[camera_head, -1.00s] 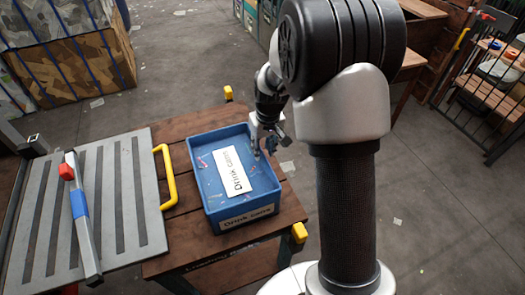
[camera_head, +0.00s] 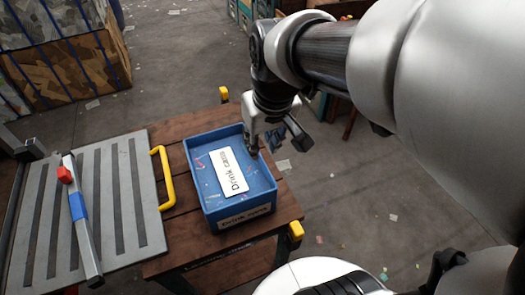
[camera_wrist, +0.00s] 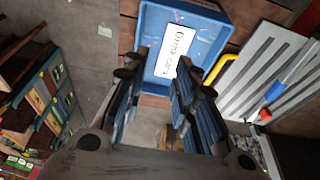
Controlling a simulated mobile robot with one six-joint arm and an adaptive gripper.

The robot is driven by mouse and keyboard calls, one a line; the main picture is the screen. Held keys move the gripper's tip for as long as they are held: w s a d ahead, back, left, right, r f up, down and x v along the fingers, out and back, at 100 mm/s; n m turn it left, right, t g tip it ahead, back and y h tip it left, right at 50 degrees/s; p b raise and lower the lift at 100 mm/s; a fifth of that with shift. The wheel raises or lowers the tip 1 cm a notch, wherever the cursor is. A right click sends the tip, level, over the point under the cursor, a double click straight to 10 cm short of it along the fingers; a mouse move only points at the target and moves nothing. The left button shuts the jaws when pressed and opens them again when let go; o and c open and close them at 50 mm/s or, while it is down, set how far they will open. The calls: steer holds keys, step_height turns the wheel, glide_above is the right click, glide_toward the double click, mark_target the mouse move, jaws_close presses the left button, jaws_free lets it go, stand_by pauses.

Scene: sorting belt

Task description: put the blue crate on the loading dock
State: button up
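The blue crate (camera_head: 261,194) stands upright on a slatted wooden table (camera_head: 173,229), whose front edge carries a partly readable label starting "Loading". The crate has "Drink cans" labels on its front and inside, with only small scraps visible in it. My gripper (camera_head: 268,146) is at the crate's far right corner, with one finger close to the rim. In the wrist view its fingers (camera_wrist: 157,75) are spread apart, with the blue crate (camera_wrist: 147,40) beyond and between them. I cannot tell whether a finger touches the rim.
A grey slatted plate (camera_head: 120,190) with a yellow handle (camera_head: 166,178) and a red-and-blue bar (camera_head: 80,215) lies left of the crate. Yellow corner pieces (camera_head: 296,231) mark the table. A caged cardboard bale (camera_head: 65,65) stands at back left.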

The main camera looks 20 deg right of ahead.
steer(key=s+a+t, duration=0.1)
steer(key=s+a, duration=0.1)
steer(key=s, duration=1)
steer(key=shift+s+a+r, duration=0.15)
steer(key=shift+s+r, duration=0.2)
steer(key=shift+s, duration=0.05)
